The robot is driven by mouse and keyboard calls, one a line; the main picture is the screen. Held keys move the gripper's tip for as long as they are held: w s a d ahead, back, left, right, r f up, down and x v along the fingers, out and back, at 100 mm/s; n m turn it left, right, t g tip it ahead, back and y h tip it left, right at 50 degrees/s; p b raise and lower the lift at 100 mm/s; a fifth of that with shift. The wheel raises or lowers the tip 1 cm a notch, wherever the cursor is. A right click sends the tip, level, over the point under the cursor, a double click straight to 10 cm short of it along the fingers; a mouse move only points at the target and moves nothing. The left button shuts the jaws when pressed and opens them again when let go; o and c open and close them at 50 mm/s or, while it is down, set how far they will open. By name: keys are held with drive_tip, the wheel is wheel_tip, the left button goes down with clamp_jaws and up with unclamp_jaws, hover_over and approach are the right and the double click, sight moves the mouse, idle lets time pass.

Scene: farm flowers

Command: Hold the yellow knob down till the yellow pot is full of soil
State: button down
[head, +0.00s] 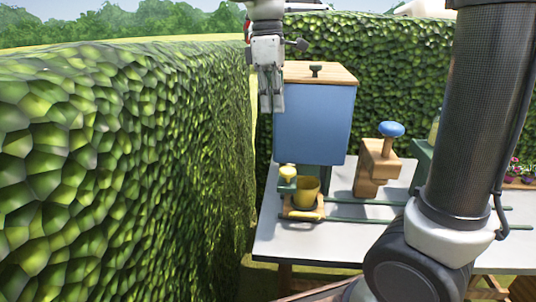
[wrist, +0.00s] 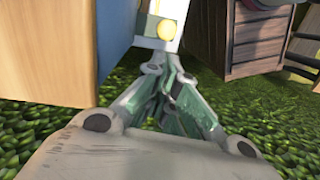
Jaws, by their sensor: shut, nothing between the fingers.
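The yellow knob (head: 287,172) sits on top of a small green post at the near left of the table. The yellow pot (head: 306,191) stands upright right beside it on a small wooden base. I cannot see how much soil is inside the pot. In the wrist view my gripper's fingers (wrist: 166,75) are together. A round yellow thing (wrist: 165,30) shows past them; I cannot tell whether it is the knob or the pot.
A large blue box (head: 313,125) with a wooden lid stands behind the pot. A wooden stand (head: 376,165) with a blue knob (head: 391,129) is to the right on the white table (head: 300,248). A tall hedge (head: 120,150) rises on the left. Green rails cross the table.

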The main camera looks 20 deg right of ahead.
sight(282, 169)
drive_tip(key=shift+s+d+r+n, duration=0.1)
drive_tip(key=shift+s+d+n, duration=0.15)
drive_tip(key=shift+s+n, duration=0.25)
drive_tip(key=shift+w, duration=0.1)
drive_tip(key=f, duration=0.4)
drive_tip(key=s+f, duration=0.1)
drive_tip(key=f, duration=0.3)
drive_tip(key=d+f, duration=0.1)
drive_tip(key=f, duration=0.3)
drive_tip(key=shift+s+f, duration=0.2)
drive_tip(key=shift+f, duration=0.75)
wheel_tip(282, 169, down, 2)
drive_tip(key=shift+s+f, duration=0.25)
idle(2.0)
